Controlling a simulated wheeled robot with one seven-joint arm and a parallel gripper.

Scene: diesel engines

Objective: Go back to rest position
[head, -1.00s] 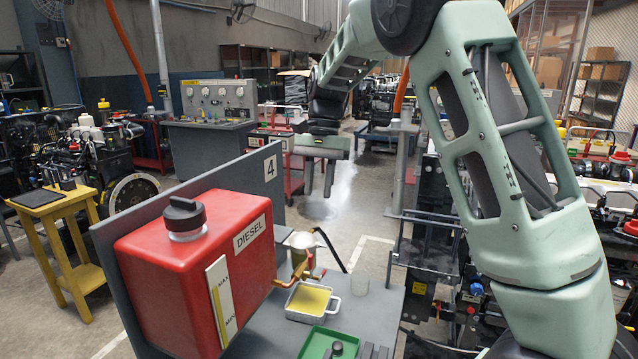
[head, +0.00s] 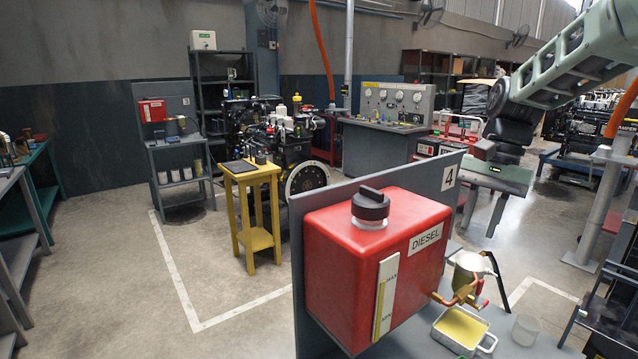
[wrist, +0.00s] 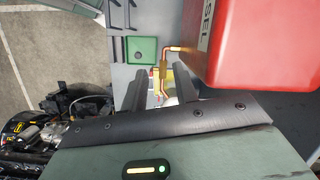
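My gripper (head: 479,228) hangs with its two fingers pointing down at the right of the head view, behind the panel marked 4 and above the floor. Its fingers are apart with nothing between them; they also show apart in the wrist view (wrist: 160,80). My arm enters from the upper right of the head view. The red diesel tank (head: 378,265) with a black cap stands in front of my gripper. The tank also fills the upper right of the wrist view (wrist: 265,45).
A grey panel (head: 450,172) stands beside the tank. Below the tap are a tray of yellow liquid (head: 461,329) and a clear cup (head: 525,328). A yellow stool (head: 255,215) and an engine (head: 285,150) stand at the left. Open floor lies at the front left.

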